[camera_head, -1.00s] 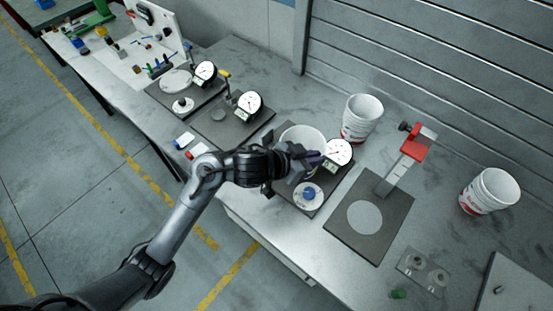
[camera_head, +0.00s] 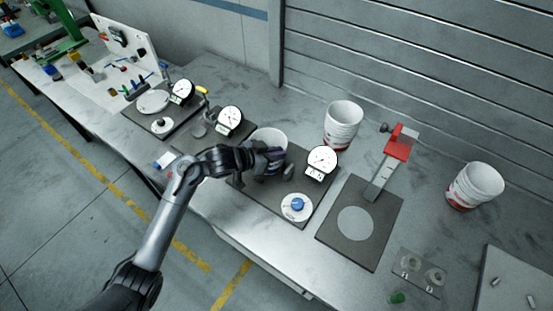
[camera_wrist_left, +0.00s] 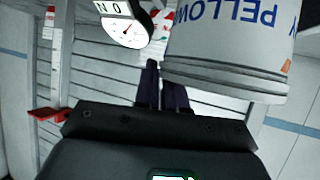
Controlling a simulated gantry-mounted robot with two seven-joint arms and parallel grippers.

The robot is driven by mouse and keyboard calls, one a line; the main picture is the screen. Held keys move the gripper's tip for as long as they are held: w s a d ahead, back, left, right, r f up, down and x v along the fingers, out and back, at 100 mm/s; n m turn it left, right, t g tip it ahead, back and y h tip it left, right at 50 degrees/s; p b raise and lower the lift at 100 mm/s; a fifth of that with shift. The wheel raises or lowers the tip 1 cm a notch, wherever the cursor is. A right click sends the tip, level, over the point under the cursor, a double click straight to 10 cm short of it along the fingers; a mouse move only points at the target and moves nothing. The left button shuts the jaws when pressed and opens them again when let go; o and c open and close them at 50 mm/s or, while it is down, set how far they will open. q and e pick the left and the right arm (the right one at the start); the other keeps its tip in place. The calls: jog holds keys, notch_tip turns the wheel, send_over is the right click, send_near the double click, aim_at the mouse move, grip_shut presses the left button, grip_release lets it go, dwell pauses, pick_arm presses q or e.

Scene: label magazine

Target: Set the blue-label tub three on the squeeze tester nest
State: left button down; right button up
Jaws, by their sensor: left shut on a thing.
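A white tub (camera_head: 266,136) is at my left gripper (camera_head: 279,165), over the dark plate (camera_head: 262,205) of the dial-gauge station nearest the bench middle. In the left wrist view the tub (camera_wrist_left: 225,45) appears upside down, with dark blue lettering and its rim toward the gripper. The gripper's dark fingers (camera_wrist_left: 162,88) are close together at the rim's edge and shut on it. Whether the tub's base touches anything is hidden. The station has a dial gauge (camera_head: 322,159) and a blue knob on a white disc (camera_head: 297,205). Which part is the squeeze tester nest is unclear. My right gripper is out of view.
A stack of white tubs (camera_head: 342,122) stands behind the gauge, another stack (camera_head: 474,186) at right. A plate with a grey disc (camera_head: 355,224) and red-topped upright (camera_head: 400,143) lies right of the station. More gauge stations (camera_head: 230,119) stand left.

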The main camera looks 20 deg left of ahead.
pick_arm(q)
jog(key=shift+f, duration=1.45)
jog(key=c, duration=1.2)
grip_release()
jog(key=shift+s, duration=0.1)
jog(key=p+v, duration=0.1)
jog(key=v, duration=1.1)
jog(key=s+d+f+n+g+y, duration=0.1)
jog(key=s+f, duration=0.4)
jog(key=s, duration=0.8)
jog(key=s+d+f+n+g+y, duration=0.1)
jog(key=s+f+n+g+y, duration=0.2)
jog(key=s, duration=1.1)
notch_tip(320, 180, down, 3)
jog(key=g+y, duration=0.2)
jog(key=y, duration=0.1)
jog(key=shift+r+n+g, duration=0.25)
jog(key=shift+n+g, duration=0.05)
jog(key=shift+n, duration=0.1)
jog(key=shift+r, duration=0.15)
